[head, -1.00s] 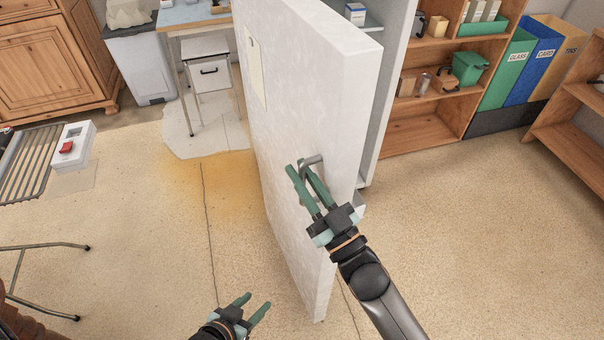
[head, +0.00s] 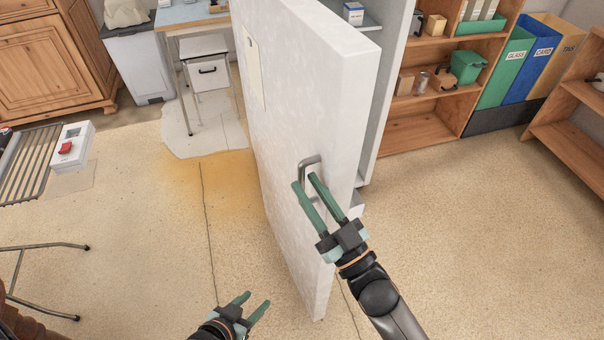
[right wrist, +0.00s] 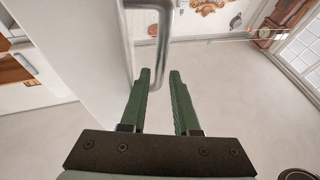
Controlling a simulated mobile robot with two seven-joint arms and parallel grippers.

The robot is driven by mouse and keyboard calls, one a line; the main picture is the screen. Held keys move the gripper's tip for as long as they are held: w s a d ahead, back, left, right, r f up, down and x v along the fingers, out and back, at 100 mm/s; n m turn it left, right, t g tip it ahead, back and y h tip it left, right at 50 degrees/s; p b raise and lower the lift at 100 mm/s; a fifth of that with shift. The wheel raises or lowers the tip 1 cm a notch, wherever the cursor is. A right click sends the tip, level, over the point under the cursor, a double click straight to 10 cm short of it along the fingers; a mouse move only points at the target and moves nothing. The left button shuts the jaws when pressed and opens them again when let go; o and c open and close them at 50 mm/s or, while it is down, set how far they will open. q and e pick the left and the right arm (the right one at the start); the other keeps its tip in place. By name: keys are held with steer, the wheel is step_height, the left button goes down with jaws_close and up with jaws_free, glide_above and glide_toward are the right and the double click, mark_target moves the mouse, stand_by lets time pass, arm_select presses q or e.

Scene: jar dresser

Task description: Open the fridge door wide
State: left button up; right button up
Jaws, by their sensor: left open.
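The white fridge door (head: 300,100) stands open, and part of the pale inside shows behind its right edge. Its grey bar handle (head: 309,161) is on the door face near the free edge. My right gripper (head: 304,181) is open with its fingertips just below the handle in the head view. In the right wrist view the handle (right wrist: 163,35) lies at and beyond the parted fingertips (right wrist: 160,74); I cannot tell whether they touch it. My left gripper (head: 257,298) is open and empty, low over the floor left of the door's lower edge.
A metal-legged rack (head: 45,246) and a white box with a red switch (head: 70,146) are at the left. A table (head: 190,17) and grey bin (head: 140,62) stand behind. Wooden shelves (head: 422,130) stand at the right. The floor left of the door is largely clear.

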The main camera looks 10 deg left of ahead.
steer(key=v, duration=0.9)
steer(key=shift+s, duration=0.1)
